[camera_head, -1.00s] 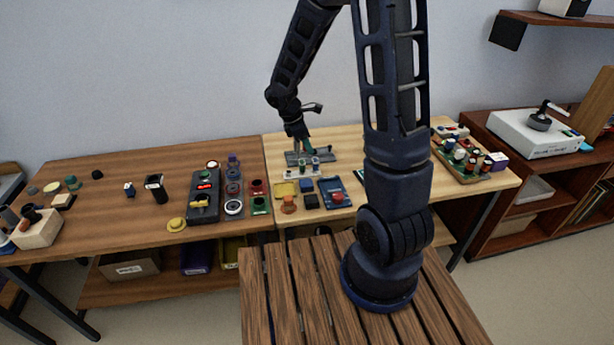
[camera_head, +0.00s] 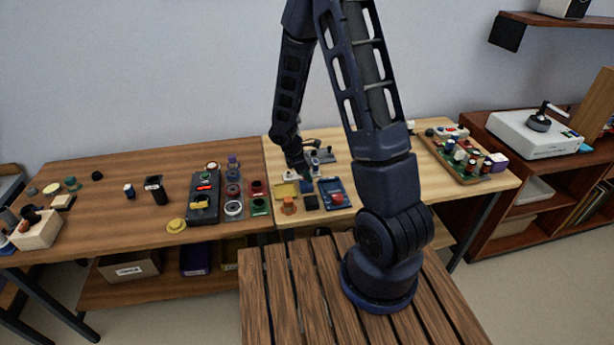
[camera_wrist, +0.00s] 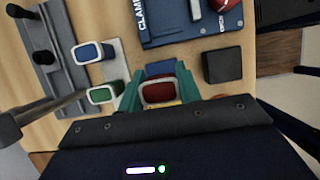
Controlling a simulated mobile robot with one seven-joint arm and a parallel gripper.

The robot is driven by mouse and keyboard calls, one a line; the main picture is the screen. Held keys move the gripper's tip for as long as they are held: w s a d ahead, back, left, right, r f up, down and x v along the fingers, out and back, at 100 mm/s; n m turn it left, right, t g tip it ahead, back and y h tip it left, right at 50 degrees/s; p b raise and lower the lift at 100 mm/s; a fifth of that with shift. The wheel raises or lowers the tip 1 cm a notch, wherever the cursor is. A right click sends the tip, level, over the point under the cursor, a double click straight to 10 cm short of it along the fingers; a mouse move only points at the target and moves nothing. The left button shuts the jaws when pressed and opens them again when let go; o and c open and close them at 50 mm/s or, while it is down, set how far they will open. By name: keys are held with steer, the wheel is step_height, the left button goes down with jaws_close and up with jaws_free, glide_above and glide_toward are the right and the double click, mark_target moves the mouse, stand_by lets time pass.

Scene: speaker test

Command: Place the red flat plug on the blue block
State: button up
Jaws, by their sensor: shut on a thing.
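The red flat plug (camera_wrist: 158,91), with a pale rim, sits between the two teal fingers of my gripper (camera_wrist: 159,90) in the wrist view. The fingers are shut on it. The blue block (camera_wrist: 160,68) shows just beyond the plug, between the fingertips; its rest is hidden by the plug. I cannot tell whether the plug touches it. In the head view my gripper (camera_head: 304,178) is low over the light table, right above the blue block (camera_head: 306,187); the plug cannot be made out there.
A black block (camera_wrist: 222,65) lies right of the fingers. A blue plug (camera_wrist: 92,53) and a green plug (camera_wrist: 103,94) stand to the left, near a grey fixture (camera_wrist: 50,60). The blue clamp tray (camera_wrist: 180,36) lies beyond. An orange block (camera_head: 288,204) is at the front.

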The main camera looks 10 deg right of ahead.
steer(key=shift+f, duration=0.55)
steer(key=shift+f, duration=0.2)
steer(key=o, duration=1)
steer(key=shift+r, duration=0.1)
steer(key=v, duration=1.2)
steer(key=s+d+r+m+y, duration=0.1)
steer(key=d+r+m, duration=0.15)
steer(key=r, duration=0.25)
steer(key=s+d+r+m, duration=0.2)
steer(key=d+r, duration=0.1)
steer(key=r, duration=0.2)
steer(key=s+d+r+m+t+y, duration=0.1)
steer(key=s+d+r+m, duration=0.2)
steer(key=s+r+m, duration=0.1)
steer(key=s+d+r+m+t+y, duration=0.1)
steer(key=s+d+r+m+t, duration=0.1)
steer(key=s+r+m, duration=0.3)
steer(key=s+d+r+m+t+y, duration=0.1)
steer(key=s+d+r+m, duration=0.3)
steer(key=s+r, duration=0.3)
steer(key=shift+s+r+m+t+y, duration=0.25)
steer(key=shift+s+t+y, duration=0.05)
steer(key=shift+s, duration=0.5)
